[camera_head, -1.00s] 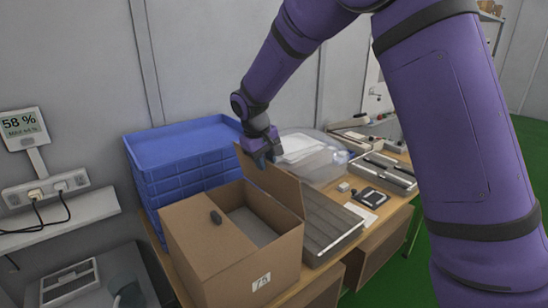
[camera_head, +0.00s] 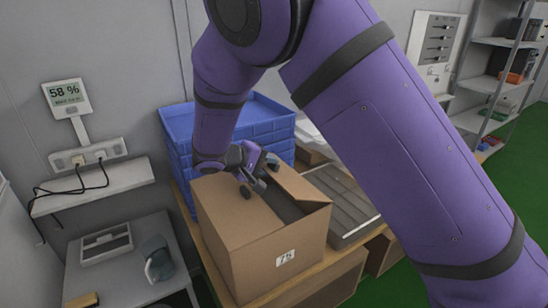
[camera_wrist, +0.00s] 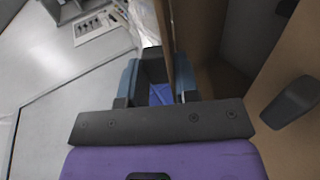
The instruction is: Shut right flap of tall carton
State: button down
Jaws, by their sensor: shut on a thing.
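The tall carton (camera_head: 262,252) is a brown cardboard box with a white label, standing on the wooden bench. Its left flap (camera_head: 222,188) lies flat over the opening and bears a dark knob, which also shows in the wrist view (camera_wrist: 291,102). The right flap (camera_head: 298,184) slants inward over the opening, leaving a dark gap between the flaps. My gripper (camera_head: 260,182) is above the opening at the back of the carton. In the wrist view, my gripper (camera_wrist: 158,90) has the flap's brown edge (camera_wrist: 166,38) between its fingers, shut on it.
Stacked blue crates (camera_head: 268,118) stand close behind the carton. A grey slatted tray (camera_head: 340,200) lies to its right on the bench. A grey side table (camera_head: 130,275) and a wall shelf with sockets are at left. My arm hides part of the background.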

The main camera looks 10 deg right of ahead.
jog(key=shift+s+a+f+t+h, duration=0.15)
jog(key=shift+a+f+t+h, duration=0.2)
jog(key=shift+f+h, duration=0.2)
jog(key=shift+f, duration=0.1)
jog(key=c, duration=0.9)
grip_release()
jog(key=v, duration=1)
jog(key=shift+a, duration=0.35)
